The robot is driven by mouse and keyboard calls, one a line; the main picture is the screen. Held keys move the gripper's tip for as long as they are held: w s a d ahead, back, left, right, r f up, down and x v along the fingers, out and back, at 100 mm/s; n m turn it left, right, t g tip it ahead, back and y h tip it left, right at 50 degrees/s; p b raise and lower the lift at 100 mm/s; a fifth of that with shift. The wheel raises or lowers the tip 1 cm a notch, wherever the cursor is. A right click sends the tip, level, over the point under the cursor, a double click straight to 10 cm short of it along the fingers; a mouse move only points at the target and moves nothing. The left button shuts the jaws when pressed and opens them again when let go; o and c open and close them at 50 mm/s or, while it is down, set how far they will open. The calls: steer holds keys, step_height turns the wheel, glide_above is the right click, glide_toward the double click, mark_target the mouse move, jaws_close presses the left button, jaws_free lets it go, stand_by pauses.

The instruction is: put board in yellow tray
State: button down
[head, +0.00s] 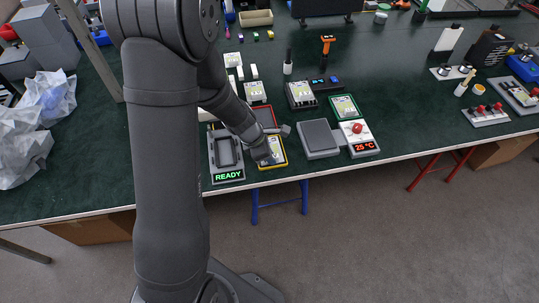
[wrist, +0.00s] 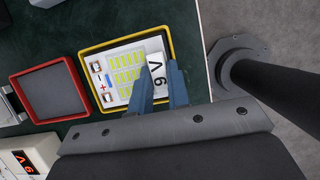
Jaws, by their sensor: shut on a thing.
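The yellow tray (head: 273,167) is near the table's front edge; in the wrist view its yellow rim (wrist: 124,40) frames a white board. The board (wrist: 125,70) carries rows of yellow-green cells, terminals on its left and a white block marked 9 V on its right. It also shows in the head view (head: 273,146), partly hidden by my wrist. My gripper (wrist: 164,92) has its blue fingers shut on the board at the 9 V block. The board appears level inside the tray rim; I cannot tell whether it touches the bottom.
An empty red tray (wrist: 50,92) lies beside the yellow one. A grey fixture with a READY display (head: 228,176) stands at left. A grey plate (head: 318,138) and a unit reading 25 °C (head: 363,147) are at right. A green tray (head: 346,99) holds another board.

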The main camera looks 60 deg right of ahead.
steer(key=shift+f, duration=0.3)
steer(key=shift+a+f, duration=0.1)
steer(key=shift+f, duration=0.15)
steer(key=c, duration=1.5)
jaws_free()
steer(key=shift+c, duration=0.2)
steer(key=shift+o, duration=0.9)
steer(key=shift+f, duration=0.1)
steer(key=shift+s+a, duration=0.1)
steer(key=shift+a, duration=0.05)
steer(key=shift+r, duration=0.45)
steer(key=v, duration=1.2)
steer(key=shift+d, duration=0.3)
